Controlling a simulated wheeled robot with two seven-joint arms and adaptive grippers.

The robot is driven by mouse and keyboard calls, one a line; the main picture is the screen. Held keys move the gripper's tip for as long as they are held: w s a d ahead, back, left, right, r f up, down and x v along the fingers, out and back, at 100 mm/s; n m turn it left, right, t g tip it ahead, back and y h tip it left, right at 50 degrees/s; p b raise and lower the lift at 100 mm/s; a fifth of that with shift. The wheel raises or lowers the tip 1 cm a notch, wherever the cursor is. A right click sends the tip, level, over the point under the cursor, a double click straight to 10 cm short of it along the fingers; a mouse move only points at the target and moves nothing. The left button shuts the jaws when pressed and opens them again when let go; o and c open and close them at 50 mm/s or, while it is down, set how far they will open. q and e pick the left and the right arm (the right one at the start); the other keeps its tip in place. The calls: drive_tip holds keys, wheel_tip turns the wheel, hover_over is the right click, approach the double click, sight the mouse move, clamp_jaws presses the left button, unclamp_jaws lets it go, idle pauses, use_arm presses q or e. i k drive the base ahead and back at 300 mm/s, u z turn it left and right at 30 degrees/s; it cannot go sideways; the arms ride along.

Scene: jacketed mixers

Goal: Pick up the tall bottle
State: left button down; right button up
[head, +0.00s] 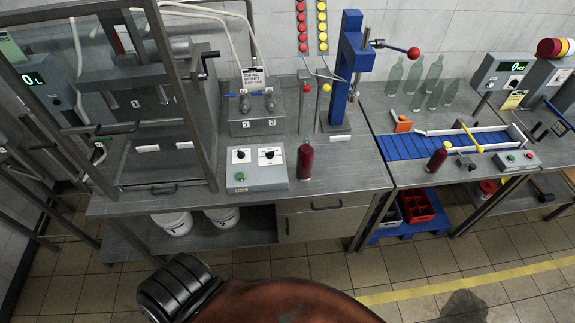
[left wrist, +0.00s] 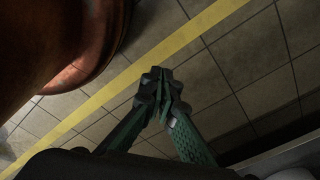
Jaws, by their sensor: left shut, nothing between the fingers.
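A dark red bottle (head: 305,162) stands upright on the grey workbench, just right of a control box with two dials. A second dark red bottle with a yellow top (head: 437,158) stands at the front edge of the blue conveyor. Several clear green bottles (head: 433,76) stand at the back of the right bench. The frames do not make plain which is the tall bottle. My left gripper (left wrist: 164,88) shows in the left wrist view, its green-and-black fingers together and empty above the tiled floor, away from any bottle. My right gripper is not in view.
The control box (head: 257,170) sits close beside the first red bottle. A framed guard (head: 165,110) stands at the bench's left, and a blue lever press (head: 350,75) behind the bottle. Bench surface (head: 348,170) to the bottle's right is clear. A red crate (head: 417,206) is below.

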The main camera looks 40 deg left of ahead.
sight(304, 152)
drive_tip(key=u, duration=1.45)
